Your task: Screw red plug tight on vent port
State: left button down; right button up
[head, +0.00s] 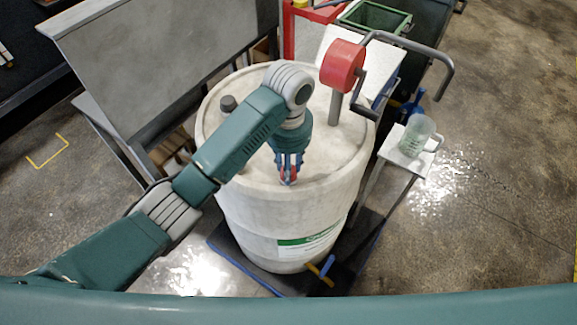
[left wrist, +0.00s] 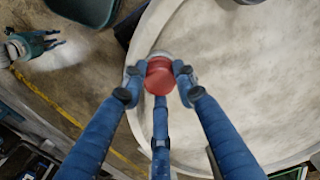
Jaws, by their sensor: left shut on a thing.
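The red plug (left wrist: 159,77) is between the fingers of my left gripper (left wrist: 160,85), which is shut on it. In the left wrist view the plug sits near the rim of the white drum (left wrist: 245,60), with a pale ring just visible behind it. In the head view my left gripper (head: 288,172) points down at the front of the drum top (head: 240,135), with a bit of red plug (head: 288,178) between the fingers. The vent port itself is hidden under the plug and fingers, so I cannot tell how far the plug is seated.
A red hand pump (head: 342,65) with a grey crank and pipe stands on the drum. A dark cap (head: 228,103) is at the drum's back left. A clear jug (head: 417,134) stands on a small stand (head: 408,158) to the right. Open floor lies at the right.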

dwell(0.3)
pick_arm(q)
jog(key=m, duration=0.5)
jog(key=c, duration=1.3)
grip_release()
jog(key=shift+o, duration=0.2)
jog(key=shift+c, duration=0.4)
